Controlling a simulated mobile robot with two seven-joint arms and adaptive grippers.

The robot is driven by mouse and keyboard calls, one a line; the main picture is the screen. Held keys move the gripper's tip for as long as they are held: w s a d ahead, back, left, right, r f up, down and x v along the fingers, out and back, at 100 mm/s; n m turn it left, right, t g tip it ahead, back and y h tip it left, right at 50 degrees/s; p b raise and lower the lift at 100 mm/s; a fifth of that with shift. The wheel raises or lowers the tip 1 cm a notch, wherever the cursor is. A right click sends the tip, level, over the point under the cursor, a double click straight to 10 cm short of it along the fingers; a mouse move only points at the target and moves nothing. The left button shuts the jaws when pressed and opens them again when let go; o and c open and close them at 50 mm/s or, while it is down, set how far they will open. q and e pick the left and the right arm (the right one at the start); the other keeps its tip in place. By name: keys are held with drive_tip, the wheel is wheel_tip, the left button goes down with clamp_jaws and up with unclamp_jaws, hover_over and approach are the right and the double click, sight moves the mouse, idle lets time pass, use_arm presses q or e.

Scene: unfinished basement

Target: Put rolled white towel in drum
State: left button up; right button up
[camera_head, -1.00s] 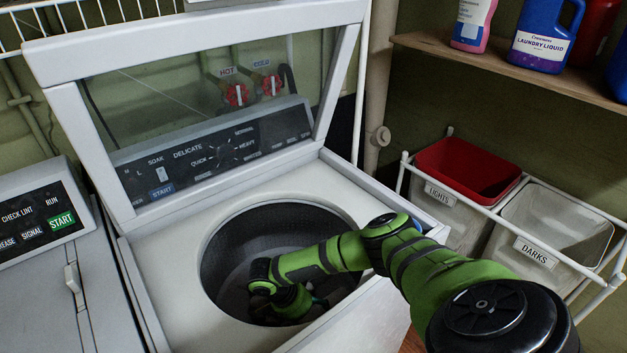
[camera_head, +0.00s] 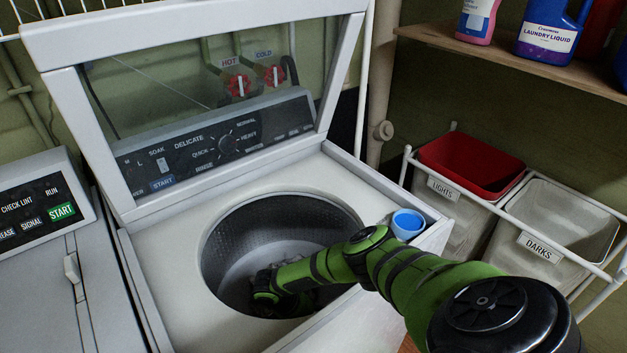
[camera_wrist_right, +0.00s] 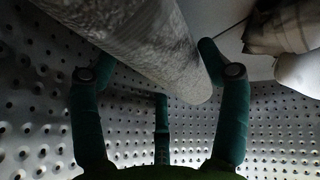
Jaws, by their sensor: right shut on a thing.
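The open drum (camera_head: 231,235) of the top-load washer is at the centre of the head view. The towel cannot be made out in the head view. My left gripper is not in view.
Other pale cloth (camera_wrist_right: 285,35) lies in the drum at the wrist view's upper right. A blue cup (camera_head: 407,224) stands on the washer's right corner, close to my arm. The raised lid (camera_head: 58,90) stands behind the opening. Lights and darks hampers (camera_head: 545,245) are at right.

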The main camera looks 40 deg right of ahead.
drive_tip(key=shift+f, duration=0.3)
drive_tip(key=o, duration=1.2)
drive_tip(key=shift+r, duration=0.15)
drive_tip(key=shift+r, duration=0.3)
drive_tip(key=p+v, duration=0.1)
drive_tip(key=v, duration=1.1)
drive_tip(key=shift+r, duration=0.15)
drive_tip(key=shift+w+a, duration=0.1)
